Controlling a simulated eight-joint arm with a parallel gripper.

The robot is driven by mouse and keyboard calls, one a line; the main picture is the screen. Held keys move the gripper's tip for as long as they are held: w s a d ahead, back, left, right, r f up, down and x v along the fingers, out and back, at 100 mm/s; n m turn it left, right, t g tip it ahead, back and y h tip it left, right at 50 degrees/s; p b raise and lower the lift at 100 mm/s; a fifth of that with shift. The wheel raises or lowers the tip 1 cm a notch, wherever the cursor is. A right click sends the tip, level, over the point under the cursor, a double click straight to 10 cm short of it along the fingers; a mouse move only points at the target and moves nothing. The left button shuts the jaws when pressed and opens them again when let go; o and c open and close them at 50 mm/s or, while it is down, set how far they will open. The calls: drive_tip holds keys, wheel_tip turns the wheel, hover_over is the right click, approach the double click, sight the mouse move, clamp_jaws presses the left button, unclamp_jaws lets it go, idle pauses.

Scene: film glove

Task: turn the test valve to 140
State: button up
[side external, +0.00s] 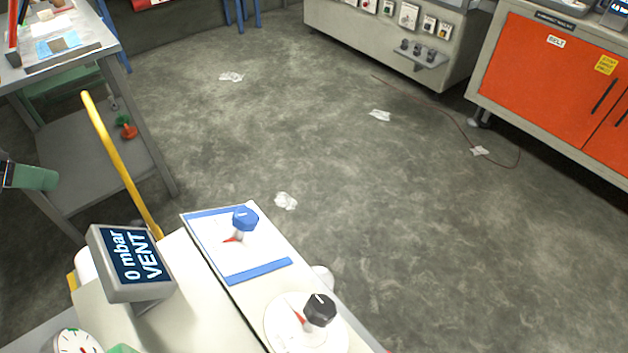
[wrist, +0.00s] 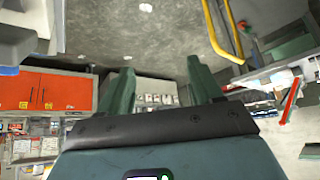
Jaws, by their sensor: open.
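A blue knob (side external: 244,218) with a red pointer stands on a white plate with blue bands (side external: 258,272) on a pale console. A black knob (side external: 320,308) with a white line on top and a red pointer stands on a round white plate nearer the camera. I cannot tell which knob is the test valve; no scale numbers are readable. A display (side external: 137,258) reads "0 mbar VENT". My gripper (wrist: 160,68) is open and empty in the wrist view, its green fingers spread. A green part at the left edge of the side external view seems to be a finger, away from both knobs.
A dial gauge (side external: 75,343) sits at the console's near-left corner. A yellow rail (side external: 120,165) rises behind the display. A grey bench (side external: 95,165) stands at left, and an orange cabinet (side external: 540,75) at right. The floor between is open, with scattered white scraps.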

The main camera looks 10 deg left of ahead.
drive_tip(key=w+d+r+m+g, duration=0.2)
drive_tip(key=w+d+r, duration=0.15)
drive_tip(key=d, duration=0.35)
drive_tip(key=r+m+g+y, duration=0.1)
drive_tip(key=r+m+g, duration=0.1)
drive_tip(key=m+g, duration=0.25)
hover_over(249, 213)
drive_tip(key=d, duration=0.1)
drive_tip(key=f, duration=1.2)
drive_tip(key=shift+a+f, duration=0.15)
drive_tip(key=shift+a, duration=0.25)
drive_tip(key=c, duration=1.1)
drive_tip(key=shift+o, duration=0.2)
